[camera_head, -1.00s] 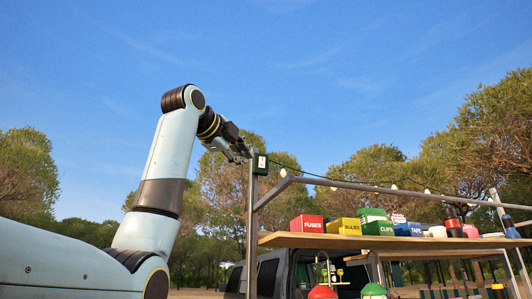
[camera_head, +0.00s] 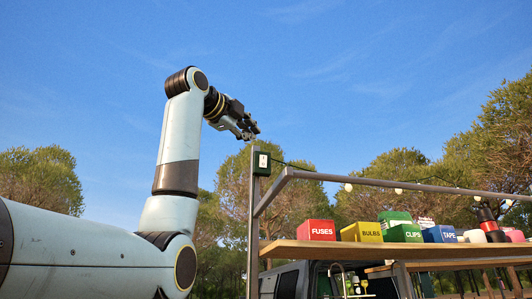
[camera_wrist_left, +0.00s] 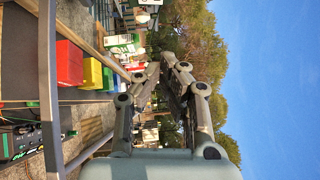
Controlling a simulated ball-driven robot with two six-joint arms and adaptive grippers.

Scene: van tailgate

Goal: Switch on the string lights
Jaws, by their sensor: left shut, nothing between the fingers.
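A small dark green switch box (camera_head: 262,163) with a pale switch plate is fixed near the top of the upright metal post. The string lights (camera_head: 348,187) hang on a dark cable from the box along the rail, with several pale bulbs; I cannot tell whether they are lit. My left gripper (camera_head: 254,130) is above the box, apart from it in the picture, with its fingers pointing right and slightly down. In the left wrist view its fingers (camera_wrist_left: 169,78) come together, shut and empty. My right gripper is in neither view.
Below the rail, a wooden shelf (camera_head: 350,252) holds a red FUSES box (camera_head: 317,230), a yellow BULBS box (camera_head: 361,232), a green CLIPS box (camera_head: 404,234) and a blue TAPE box (camera_head: 440,234). The metal rail (camera_head: 420,187) runs right from the post. Open sky lies above.

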